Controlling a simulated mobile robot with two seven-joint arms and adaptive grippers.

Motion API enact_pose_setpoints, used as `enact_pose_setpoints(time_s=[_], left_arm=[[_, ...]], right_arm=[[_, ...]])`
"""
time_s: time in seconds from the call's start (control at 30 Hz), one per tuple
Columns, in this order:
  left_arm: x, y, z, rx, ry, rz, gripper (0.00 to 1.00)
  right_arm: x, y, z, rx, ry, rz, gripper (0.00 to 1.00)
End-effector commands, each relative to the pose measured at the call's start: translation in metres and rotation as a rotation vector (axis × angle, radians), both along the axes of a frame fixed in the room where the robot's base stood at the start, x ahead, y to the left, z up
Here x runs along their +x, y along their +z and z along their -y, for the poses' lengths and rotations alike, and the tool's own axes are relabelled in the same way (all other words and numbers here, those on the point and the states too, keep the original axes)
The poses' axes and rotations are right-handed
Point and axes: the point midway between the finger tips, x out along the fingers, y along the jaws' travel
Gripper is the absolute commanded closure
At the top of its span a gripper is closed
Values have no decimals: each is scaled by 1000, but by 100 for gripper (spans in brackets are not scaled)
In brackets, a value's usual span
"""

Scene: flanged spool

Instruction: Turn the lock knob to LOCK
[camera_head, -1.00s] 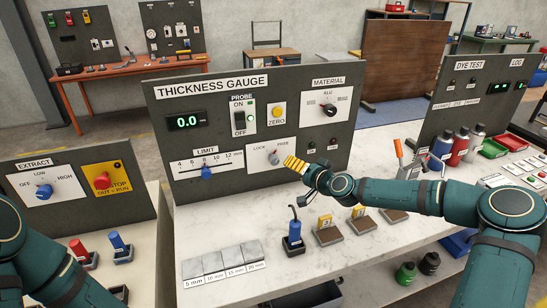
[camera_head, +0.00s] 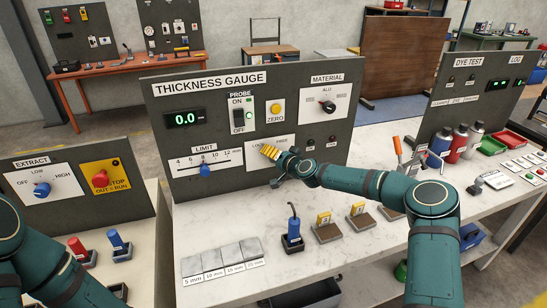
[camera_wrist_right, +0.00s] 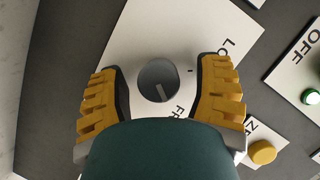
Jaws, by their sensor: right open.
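The lock knob (camera_wrist_right: 158,80) is a round grey knob on a white plate (camera_wrist_right: 130,50) with partly covered LOCK and FREE labels. Its pointer line aims toward the FREE side in the right wrist view. My right gripper (camera_wrist_right: 162,75) is open, its yellow fingers on either side of the knob with gaps showing. In the head view my right gripper (camera_head: 269,152) is in front of the lock plate (camera_head: 254,163) and hides the knob. My left arm shows at the lower left, but its gripper is out of view.
The thickness gauge panel (camera_head: 215,110) carries a PROBE switch (camera_head: 238,115), yellow ZERO button (camera_head: 276,110), LIMIT slider (camera_head: 205,169) and MATERIAL knob (camera_head: 328,106) close by. A blue-handled tool (camera_head: 293,235) and sample blocks stand on the white bench below.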

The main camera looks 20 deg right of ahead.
Motion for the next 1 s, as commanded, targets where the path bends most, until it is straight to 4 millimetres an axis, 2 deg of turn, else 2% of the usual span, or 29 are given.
enact_pose_setpoints(time_s=[0.13, 0.27, 0.3, 0.33, 0.67, 1.0], left_arm=[[0, 0, 0, 0, 0, 0, 35], [0, 0, 0, 0, 0, 0, 35], [0, 0, 0, 0, 0, 0, 35], [0, 0, 0, 0, 0, 0, 35], [0, 0, 0, 0, 0, 0, 35], [0, -1, 0, 0, 0, -1, 35]], right_arm=[[0, 0, 0, 0, 0, 0, 33], [0, 0, 0, 0, 0, 0, 79], [0, 0, 0, 0, 0, 0, 93], [0, 0, 0, 0, 0, 0, 100], [0, 1, 0, -28, 0, 1, 100], [0, 3, -2, -232, 3, 11, 100]])
